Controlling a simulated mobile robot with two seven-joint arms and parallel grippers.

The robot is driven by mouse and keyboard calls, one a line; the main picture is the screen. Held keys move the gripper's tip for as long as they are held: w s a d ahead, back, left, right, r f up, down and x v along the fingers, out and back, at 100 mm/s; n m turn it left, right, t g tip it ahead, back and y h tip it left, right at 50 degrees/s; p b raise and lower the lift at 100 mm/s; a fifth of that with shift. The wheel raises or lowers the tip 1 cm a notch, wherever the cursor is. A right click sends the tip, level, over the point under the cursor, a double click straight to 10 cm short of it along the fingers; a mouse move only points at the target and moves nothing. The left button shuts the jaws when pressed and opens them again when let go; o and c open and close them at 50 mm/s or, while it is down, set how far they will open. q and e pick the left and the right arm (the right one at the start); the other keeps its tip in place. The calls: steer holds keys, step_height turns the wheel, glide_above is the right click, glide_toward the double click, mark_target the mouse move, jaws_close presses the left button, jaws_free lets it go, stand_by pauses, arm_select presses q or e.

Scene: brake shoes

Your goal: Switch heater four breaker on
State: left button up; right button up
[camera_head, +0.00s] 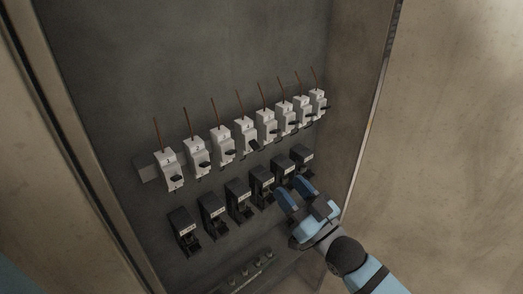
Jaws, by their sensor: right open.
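A row of several white breakers (246,136) with dark levers runs across the back panel of an open cabinet. Below it is a row of several black breakers (240,200) with small pale labels. The labels are too small to read, so I cannot tell which one is heater four. My right gripper (290,185) is open, with two blue fingers pointing up and left. It is in front of the right part of the black row and partly hides it. I cannot tell whether it touches a breaker. My left gripper is not in view.
A thin brown wire rises from each white breaker. A terminal strip (245,276) sits low on the panel, below the black row. The cabinet's side walls (362,90) bound the space at left and right. The panel above the wires is bare.

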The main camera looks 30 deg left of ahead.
mark_target(257, 148)
steer(key=p+x, duration=0.2)
steer(key=x, duration=0.8)
steer(key=shift+w+a+p, duration=0.15)
steer(key=shift+a+p, duration=0.15)
steer(key=shift+a, duration=0.1)
